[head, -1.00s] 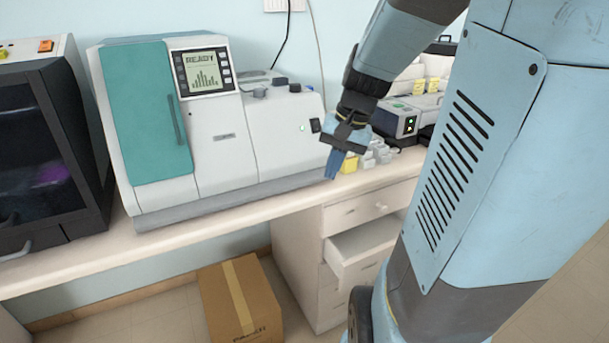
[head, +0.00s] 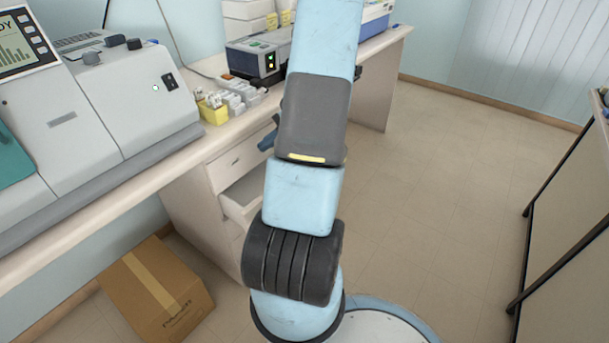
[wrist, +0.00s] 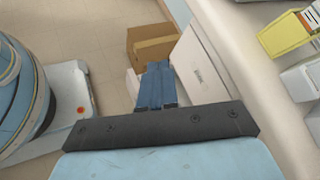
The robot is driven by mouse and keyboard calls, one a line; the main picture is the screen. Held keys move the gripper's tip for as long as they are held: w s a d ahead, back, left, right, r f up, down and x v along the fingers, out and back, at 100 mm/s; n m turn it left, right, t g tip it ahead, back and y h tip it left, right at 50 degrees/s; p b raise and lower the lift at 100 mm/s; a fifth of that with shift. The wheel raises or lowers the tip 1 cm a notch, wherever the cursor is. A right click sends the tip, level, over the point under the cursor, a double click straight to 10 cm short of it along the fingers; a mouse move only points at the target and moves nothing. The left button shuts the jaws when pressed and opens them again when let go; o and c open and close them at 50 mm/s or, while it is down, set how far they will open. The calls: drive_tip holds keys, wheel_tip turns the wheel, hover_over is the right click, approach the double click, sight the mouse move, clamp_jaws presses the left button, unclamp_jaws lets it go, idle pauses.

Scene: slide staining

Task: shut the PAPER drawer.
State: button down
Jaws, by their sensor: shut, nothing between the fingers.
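An open white drawer (head: 240,202) sticks out of the drawer unit under the counter, below a shut top drawer (head: 236,160); I cannot read a PAPER label on it in the head view. My arm hides its right part. My gripper (head: 268,140) shows as a blue tip beside my arm, near the counter's front edge and above the open drawer. In the wrist view my gripper (wrist: 156,85) has its blue fingers together and empty. A white panel with a small unreadable dark marking (wrist: 205,62) lies just beyond and right of the fingers; I see no clear contact.
A cardboard box (head: 155,290) stands on the floor left of the drawer unit. The counter carries a large analyser (head: 110,110), a yellow tray (head: 213,111) and small white containers (head: 240,95). The floor at right is clear up to a dark-framed unit (head: 575,220).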

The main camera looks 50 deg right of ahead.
drive_tip(key=s+d+f+m+t+h, duration=0.4)
drive_tip(key=s+d+f+m+t, duration=0.3)
drive_tip(key=f, duration=0.5)
drive_tip(key=s+d+f+m+t+h, duration=0.5)
drive_tip(key=s+d+f+m, duration=0.2)
drive_tip(key=d+f+m, duration=0.3)
drive_tip(key=w+a+f, duration=0.1)
drive_tip(key=w, duration=1.2)
drive_tip(key=shift+w+a, duration=0.4)
drive_tip(key=shift+f, duration=0.1)
